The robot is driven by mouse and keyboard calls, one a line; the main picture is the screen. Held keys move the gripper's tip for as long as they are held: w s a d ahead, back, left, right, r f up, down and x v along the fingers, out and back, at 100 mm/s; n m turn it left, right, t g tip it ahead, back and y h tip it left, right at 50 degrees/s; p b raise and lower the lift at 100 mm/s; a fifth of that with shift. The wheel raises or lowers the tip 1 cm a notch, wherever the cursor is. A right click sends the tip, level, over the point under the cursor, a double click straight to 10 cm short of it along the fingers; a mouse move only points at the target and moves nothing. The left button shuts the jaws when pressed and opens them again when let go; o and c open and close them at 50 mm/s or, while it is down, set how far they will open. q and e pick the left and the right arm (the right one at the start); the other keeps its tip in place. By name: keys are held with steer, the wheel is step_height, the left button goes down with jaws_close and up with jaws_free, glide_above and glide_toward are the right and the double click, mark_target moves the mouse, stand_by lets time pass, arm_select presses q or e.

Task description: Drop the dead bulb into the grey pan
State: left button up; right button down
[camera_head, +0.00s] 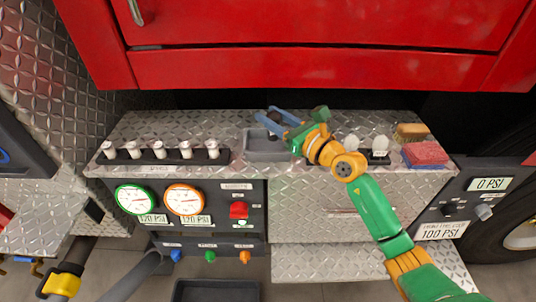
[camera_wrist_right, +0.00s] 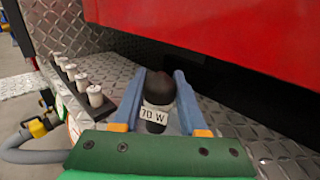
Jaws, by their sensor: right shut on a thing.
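The dead bulb, dark with a white "70 W" label, shows in the right wrist view (camera_wrist_right: 157,92) between two blue fingers. In the head view my right gripper (camera_head: 269,120) reaches in from the right and is shut on it. The bulb is small and partly hidden there. The grey pan (camera_head: 265,154) is a shallow rectangular tray on the diamond-plate shelf. My right gripper is over the pan's back part, apparently above its rim; the exact height is hard to tell. My left gripper is not in view.
A dark rack (camera_head: 222,157) with several white pegs stands left of the pan. A red cabinet (camera_head: 310,68) overhangs behind the shelf.

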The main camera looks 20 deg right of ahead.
steer(key=shift+r, duration=0.1)
steer(key=shift+c, duration=1.8)
jaws_free()
steer(key=shift+a, duration=0.1)
steer(key=shift+s+d, duration=0.25)
steer(key=shift+s, duration=0.1)
steer(key=b+v, duration=0.1)
steer(key=v, duration=0.5)
steer(key=shift+s+d, duration=0.15)
steer(key=shift+s, duration=0.1)
steer(key=shift+w, duration=0.1)
